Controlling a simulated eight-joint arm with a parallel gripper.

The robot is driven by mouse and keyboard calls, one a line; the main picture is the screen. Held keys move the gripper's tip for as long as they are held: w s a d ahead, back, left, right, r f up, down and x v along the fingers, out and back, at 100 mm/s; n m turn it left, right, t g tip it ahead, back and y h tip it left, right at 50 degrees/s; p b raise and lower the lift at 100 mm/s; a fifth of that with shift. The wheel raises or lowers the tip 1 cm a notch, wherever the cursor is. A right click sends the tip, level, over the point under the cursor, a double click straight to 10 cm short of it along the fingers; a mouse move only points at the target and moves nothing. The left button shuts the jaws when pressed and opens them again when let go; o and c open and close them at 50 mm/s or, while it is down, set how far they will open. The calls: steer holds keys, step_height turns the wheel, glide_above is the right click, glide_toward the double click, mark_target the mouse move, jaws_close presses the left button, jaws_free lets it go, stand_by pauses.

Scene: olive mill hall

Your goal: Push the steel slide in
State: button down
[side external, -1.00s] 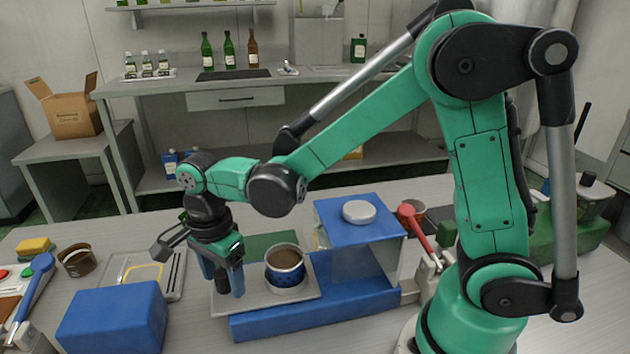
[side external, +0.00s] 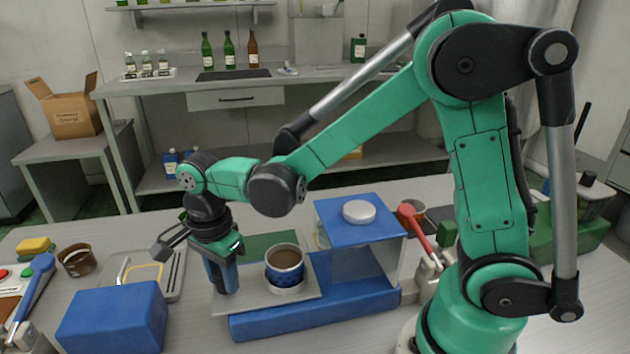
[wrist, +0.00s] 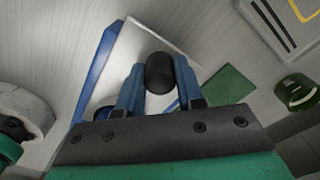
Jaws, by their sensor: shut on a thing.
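The steel slide (side external: 255,302) is a pale flat plate, drawn out to the left of the blue machine (side external: 310,310) with the clear front and blue top. A blue patterned cup (side external: 285,262) with brown contents stands upright on the slide. My gripper (side external: 222,280) is at the slide's left end, pointing down. In the wrist view its blue fingers are shut on a black knob (wrist: 160,73) above the slide (wrist: 145,45). In the side view the fingers hide the knob.
A blue block (side external: 112,318) stands at the front left. A red-handled lever (side external: 414,228) stands right of the machine, and a white round lid (side external: 360,212) sits on its top. A dark green mat (side external: 268,243) lies behind the slide.

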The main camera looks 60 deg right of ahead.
mark_target(274, 266)
stand_by(0.8)
steer(key=s+d, duration=0.5)
steer(key=shift+s+d, duration=0.2)
steer(key=c, duration=0.5)
jaws_free()
steer(key=shift+c, duration=0.2)
steer(key=shift+r, duration=2.8)
